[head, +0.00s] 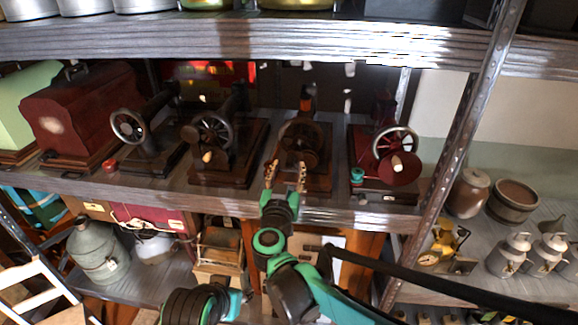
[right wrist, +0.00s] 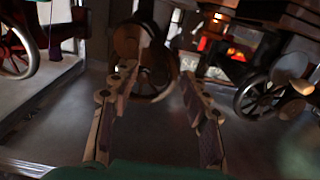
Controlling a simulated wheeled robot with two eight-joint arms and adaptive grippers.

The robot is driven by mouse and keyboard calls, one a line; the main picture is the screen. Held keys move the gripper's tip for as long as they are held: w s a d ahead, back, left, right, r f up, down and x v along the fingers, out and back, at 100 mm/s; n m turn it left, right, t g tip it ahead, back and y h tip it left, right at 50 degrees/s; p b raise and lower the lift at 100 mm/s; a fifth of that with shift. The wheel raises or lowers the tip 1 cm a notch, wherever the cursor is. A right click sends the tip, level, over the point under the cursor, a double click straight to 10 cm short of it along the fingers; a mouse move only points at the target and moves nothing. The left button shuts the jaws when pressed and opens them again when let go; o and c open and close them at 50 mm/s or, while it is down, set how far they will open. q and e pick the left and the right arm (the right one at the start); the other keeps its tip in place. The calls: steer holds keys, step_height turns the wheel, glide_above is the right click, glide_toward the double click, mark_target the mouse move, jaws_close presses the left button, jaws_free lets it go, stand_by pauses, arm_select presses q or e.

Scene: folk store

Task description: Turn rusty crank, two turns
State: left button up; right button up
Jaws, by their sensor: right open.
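The rusty crank is a brown, rust-coloured wheel (head: 302,141) on a dark hand-cranked machine on the middle shelf, third from the left in the row. My right gripper (head: 286,176) is in front of and slightly below it, with its two fingers open and pointing towards the wheel. In the right wrist view, the open fingers (right wrist: 154,88) stand apart with the brown wheel (right wrist: 152,88) beyond and between them. I see no grip on the wheel; whether a fingertip touches it I cannot tell.
Similar machines stand close on both sides: a dark-wheeled one (head: 212,132) to the left and a red one with a pale-rimmed wheel (head: 395,141) to the right. An upper shelf (head: 240,38) hangs over the row. A metal upright (head: 455,140) stands further right.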

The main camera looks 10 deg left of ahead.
steer(key=s, duration=0.6)
steer(key=shift+s+p, duration=0.3)
steer(key=shift+p, duration=0.05)
stand_by(0.3)
